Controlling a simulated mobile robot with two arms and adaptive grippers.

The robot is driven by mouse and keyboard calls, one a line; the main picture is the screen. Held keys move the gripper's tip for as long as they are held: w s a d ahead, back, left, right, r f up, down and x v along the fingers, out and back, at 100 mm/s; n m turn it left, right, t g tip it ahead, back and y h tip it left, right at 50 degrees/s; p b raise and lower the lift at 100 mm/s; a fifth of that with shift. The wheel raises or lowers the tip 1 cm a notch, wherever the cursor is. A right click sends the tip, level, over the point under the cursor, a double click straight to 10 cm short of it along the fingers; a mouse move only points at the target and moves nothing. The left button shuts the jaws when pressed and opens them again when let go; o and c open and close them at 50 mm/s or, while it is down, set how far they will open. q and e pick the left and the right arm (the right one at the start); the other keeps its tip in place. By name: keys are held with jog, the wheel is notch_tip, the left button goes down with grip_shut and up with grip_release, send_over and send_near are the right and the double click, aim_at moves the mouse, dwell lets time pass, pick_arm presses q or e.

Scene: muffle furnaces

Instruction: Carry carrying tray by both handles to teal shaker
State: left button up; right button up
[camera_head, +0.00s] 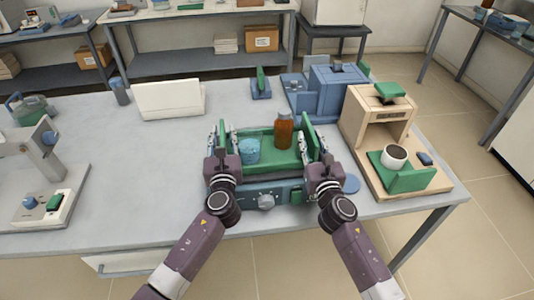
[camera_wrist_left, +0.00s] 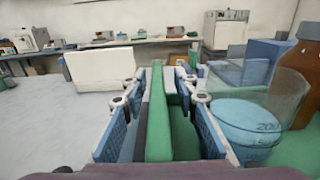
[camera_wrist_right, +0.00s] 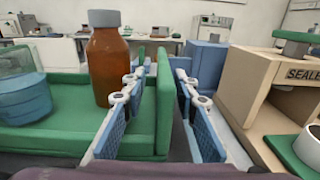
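The green carrying tray (camera_head: 271,167) has raised end handles and holds a brown bottle (camera_head: 284,132) and a beaker of blue liquid (camera_head: 249,151). The teal shaker (camera_head: 241,198), with a grey front knob, shows directly at the tray's near side. Whether the tray rests on it I cannot tell. My left gripper (camera_head: 221,142) is at the tray's left end. In the left wrist view its fingers stand apart on both sides of the green handle (camera_wrist_left: 157,115). My right gripper (camera_head: 319,147) is at the right end, fingers apart around the other handle (camera_wrist_right: 164,100).
A beige sealer (camera_head: 375,125) with a white cup (camera_head: 394,157) stands close on the right. A blue device (camera_head: 325,95) is behind the tray, and a white panel (camera_head: 170,99) is at the back left.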

pick_arm(q)
jog(key=shift+a, duration=0.1)
pick_arm(e)
jog(key=shift+w, duration=0.1)
pick_arm(q)
jog(key=shift+s+f, duration=0.1)
jog(key=shift+s, duration=0.1)
pick_arm(e)
jog(key=shift+f, duration=0.1)
pick_arm(q)
jog(key=s, duration=0.3)
jog(key=s+d, duration=0.1)
jog(key=s, duration=0.3)
jog(key=s+d, duration=0.1)
jog(key=s, duration=0.3)
jog(key=shift+s, duration=0.1)
pick_arm(e)
jog(key=shift+d, duration=0.1)
pick_arm(q)
jog(key=shift+s, duration=0.1)
pick_arm(e)
jog(key=s+d, duration=0.2)
jog(key=s, duration=1)
